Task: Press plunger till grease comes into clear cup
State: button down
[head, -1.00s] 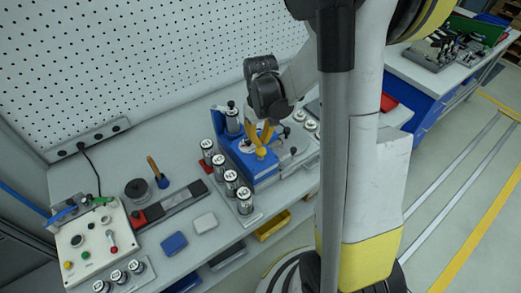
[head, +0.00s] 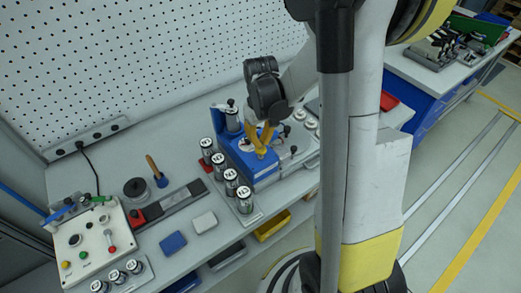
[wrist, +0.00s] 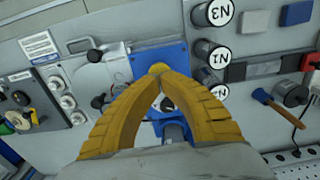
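The blue grease fixture (head: 238,160) stands on the bench, with a clear-sided cylinder (head: 232,118) at its back. My gripper (head: 262,152) points down over the fixture's top. The fingers also show in the wrist view (wrist: 161,78). I cannot make out the clear cup or any grease.
Several labelled canisters (head: 231,181) stand in a row left of the fixture. A control box (head: 90,240) is at the bench's left end. A blue pad (head: 173,243) and a white pad (head: 204,222) lie near the front edge. A pegboard wall (head: 130,60) rises behind.

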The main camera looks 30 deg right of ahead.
aim_at(261, 150)
jog(key=shift+f+b, duration=2.05)
jog(key=shift+f, duration=0.25)
jog(key=shift+r, duration=0.15)
jog(key=shift+r+p, duration=3.15)
jog(key=shift+r, duration=1.15)
